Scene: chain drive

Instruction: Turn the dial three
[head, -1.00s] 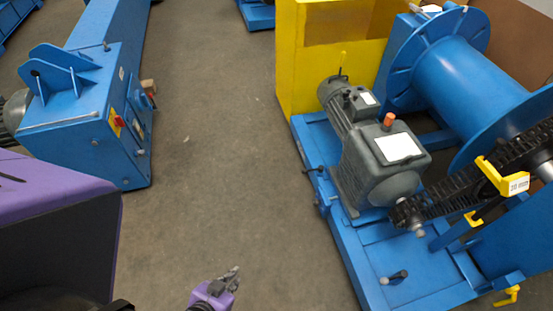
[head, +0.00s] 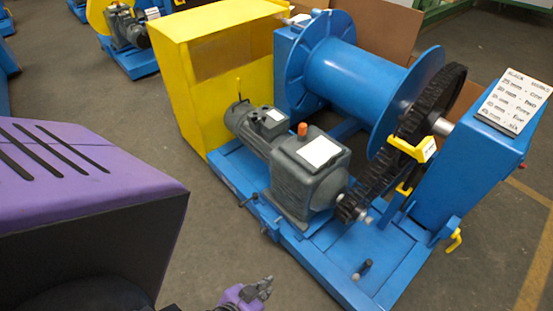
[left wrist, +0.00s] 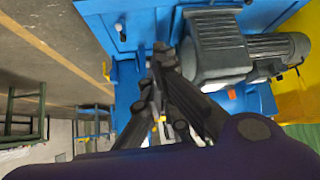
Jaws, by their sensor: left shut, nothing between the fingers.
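No dial can be made out in either view now. The chain drive stands in the head view: a black chain (head: 375,180) runs from a small sprocket (head: 350,208) up to a large wheel (head: 440,95). A yellow gauge (head: 420,149) with a white label sits at the chain; its label is too small to read surely. A white sign (head: 515,98) headed with slack and number lies on the blue housing. My left gripper (head: 265,288) is shut and empty, low in front of the blue base. Its dark fingers (left wrist: 163,62) show in the left wrist view. My right gripper is not seen.
The grey motor and gearbox (head: 308,178) stand on the blue base (head: 330,265), beside a blue drum (head: 355,88) and a yellow cabinet (head: 215,70). A small black-topped pin (head: 364,268) and a yellow handle (head: 454,241) stick out near the base's front.

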